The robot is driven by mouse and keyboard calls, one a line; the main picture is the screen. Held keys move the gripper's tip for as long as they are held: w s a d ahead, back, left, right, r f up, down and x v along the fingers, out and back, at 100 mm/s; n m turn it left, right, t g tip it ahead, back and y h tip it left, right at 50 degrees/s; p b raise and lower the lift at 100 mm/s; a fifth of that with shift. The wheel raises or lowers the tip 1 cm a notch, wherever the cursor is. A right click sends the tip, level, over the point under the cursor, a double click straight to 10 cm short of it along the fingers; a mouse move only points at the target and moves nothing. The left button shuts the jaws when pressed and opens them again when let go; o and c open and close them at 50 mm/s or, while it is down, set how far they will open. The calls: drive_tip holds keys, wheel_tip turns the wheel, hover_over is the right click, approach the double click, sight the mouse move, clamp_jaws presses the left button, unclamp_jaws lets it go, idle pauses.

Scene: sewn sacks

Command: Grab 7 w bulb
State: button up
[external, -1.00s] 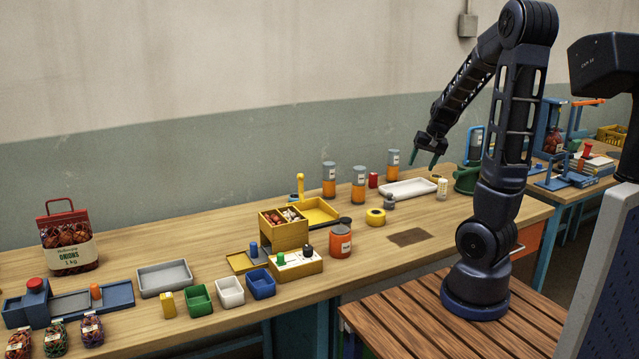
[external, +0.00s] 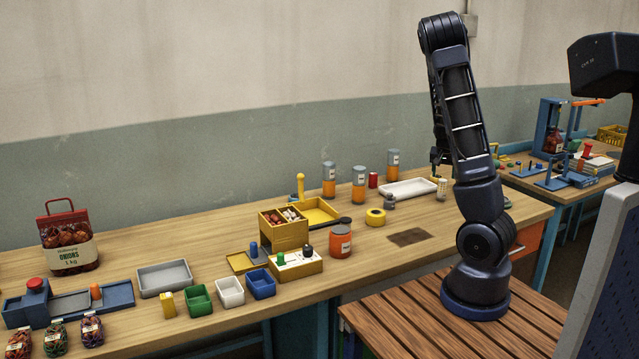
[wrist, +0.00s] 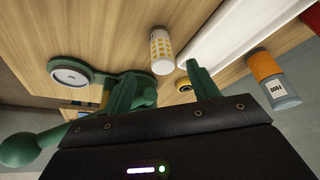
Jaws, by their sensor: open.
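I cannot pick out a bulb for certain in either view. A small white cylinder with yellowish markings (wrist: 161,52) lies ahead of my gripper (wrist: 160,82) in the wrist view; it may be the small white container (external: 441,189) beside the tray in the external view. Its label is too small to read. My gripper is open, with its two green fingers apart and nothing between them. In the external view my gripper is mostly hidden behind my arm, above the right part of the bench.
A white tray (external: 408,188) lies by the cylinder. A jar with an orange band (wrist: 272,80) stands to its right in the wrist view. A green fixture with a round white disc (wrist: 70,74) is at left.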

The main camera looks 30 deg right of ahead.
sight(443, 182)
drive_tip(key=shift+x, duration=2.45)
drive_tip(key=shift+w+d+x, duration=0.1)
drive_tip(key=shift+x, duration=0.75)
drive_tip(key=shift+w+d+x, duration=0.1)
drive_tip(key=shift+w+x, duration=0.05)
drive_tip(key=shift+x, duration=1.55)
drive_tip(key=shift+w, duration=0.1)
drive_tip(key=shift+c, duration=0.2)
drive_tip(key=c, duration=1)
